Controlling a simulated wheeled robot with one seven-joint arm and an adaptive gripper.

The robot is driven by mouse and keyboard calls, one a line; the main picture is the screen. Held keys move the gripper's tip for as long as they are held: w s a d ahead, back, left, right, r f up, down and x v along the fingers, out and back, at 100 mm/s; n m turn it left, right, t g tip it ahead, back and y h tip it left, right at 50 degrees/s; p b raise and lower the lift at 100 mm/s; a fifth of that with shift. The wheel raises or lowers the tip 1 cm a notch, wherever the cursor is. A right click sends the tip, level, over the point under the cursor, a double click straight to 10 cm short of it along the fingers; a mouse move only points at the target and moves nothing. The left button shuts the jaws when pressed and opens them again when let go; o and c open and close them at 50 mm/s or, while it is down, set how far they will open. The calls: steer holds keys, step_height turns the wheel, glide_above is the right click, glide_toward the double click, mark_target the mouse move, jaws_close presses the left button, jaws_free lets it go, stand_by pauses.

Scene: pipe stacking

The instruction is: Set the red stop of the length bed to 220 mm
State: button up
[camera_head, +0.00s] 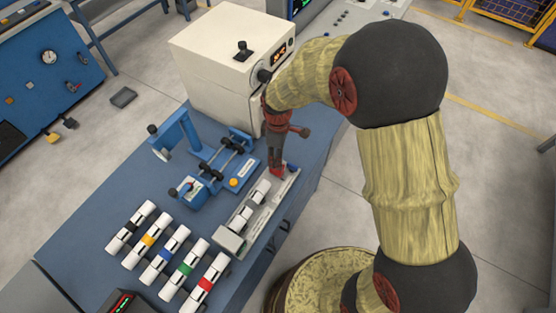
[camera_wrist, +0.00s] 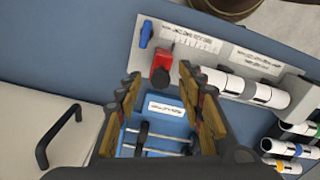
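The length bed (camera_head: 229,240) is a grey channel along the table's front edge. Its red stop (camera_head: 279,172) is at the far end; in the wrist view the stop (camera_wrist: 163,58) is a red block with a black knob. A white pipe with dark bands (camera_wrist: 238,86) lies in the bed to its right. My gripper (camera_head: 275,170) points down over the stop, and its fingers partly hide it. In the wrist view my gripper (camera_wrist: 160,76) has its fingers apart, with the black knob between the tips. Contact cannot be told. The scale (camera_wrist: 190,40) is too small to read.
Several banded white pipes (camera_head: 160,250) lie in a row at the left. A blue clamp fixture (camera_head: 225,160) stands beside the bed. A white machine box (camera_head: 215,70) stands behind. A blue block (camera_wrist: 146,33) sits at the bed's end. The blue table (camera_head: 90,225) is clear at left.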

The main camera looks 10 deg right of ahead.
steer(key=shift+f, duration=1.4)
steer(key=shift+c, duration=0.8)
steer(key=c, duration=0.7)
jaws_close()
